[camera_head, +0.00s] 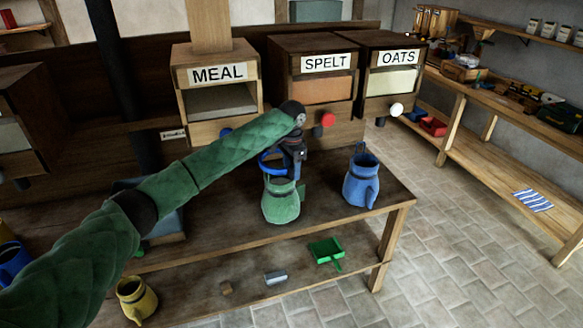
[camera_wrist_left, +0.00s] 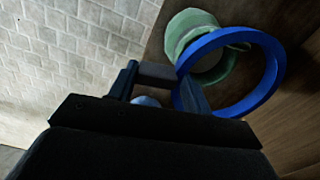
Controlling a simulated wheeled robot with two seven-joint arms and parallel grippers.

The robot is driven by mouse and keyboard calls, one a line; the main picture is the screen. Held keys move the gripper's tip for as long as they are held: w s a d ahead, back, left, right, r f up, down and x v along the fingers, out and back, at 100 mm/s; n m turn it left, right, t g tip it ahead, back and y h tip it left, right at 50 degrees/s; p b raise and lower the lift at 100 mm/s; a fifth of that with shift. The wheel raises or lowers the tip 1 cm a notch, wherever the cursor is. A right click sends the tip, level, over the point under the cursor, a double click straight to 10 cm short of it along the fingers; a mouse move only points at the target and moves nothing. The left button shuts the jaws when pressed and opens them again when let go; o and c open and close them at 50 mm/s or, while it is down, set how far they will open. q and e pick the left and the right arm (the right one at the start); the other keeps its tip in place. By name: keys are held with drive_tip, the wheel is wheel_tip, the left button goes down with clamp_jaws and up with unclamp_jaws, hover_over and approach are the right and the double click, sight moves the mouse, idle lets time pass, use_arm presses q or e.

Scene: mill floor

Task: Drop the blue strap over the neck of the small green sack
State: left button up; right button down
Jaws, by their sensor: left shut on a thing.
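The blue strap (camera_head: 264,164) is a stiff ring held in my left gripper (camera_head: 292,165), which is shut on one side of its band. The small green sack (camera_head: 281,204) stands upright on the wooden table, directly below the gripper. In the head view the ring is at about the height of the sack's neck, and the gripper partly hides the opening. In the left wrist view the blue strap (camera_wrist_left: 272,80) overlaps the green sack (camera_wrist_left: 190,27) and lies off to one side of its mouth. I cannot tell whether they touch. My right gripper is not in view.
A blue sack (camera_head: 361,184) stands to the right on the table (camera_head: 330,219). Bins marked MEAL (camera_head: 217,75), SPELT (camera_head: 325,63) and OATS (camera_head: 398,57) stand behind.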

use_arm(q)
drive_tip(key=shift+f, duration=0.35)
idle(0.3)
drive_tip(key=shift+f, duration=0.35)
drive_tip(key=shift+f, duration=0.3)
drive_tip(key=shift+f, duration=1.1)
drive_tip(key=shift+f+b, duration=0.3)
drive_tip(key=shift+f, duration=0.05)
wheel_tip(320, 180, down, 2)
drive_tip(key=shift+f, duration=0.1)
drive_tip(key=shift+s+f, duration=0.1)
drive_tip(key=shift+f, duration=0.05)
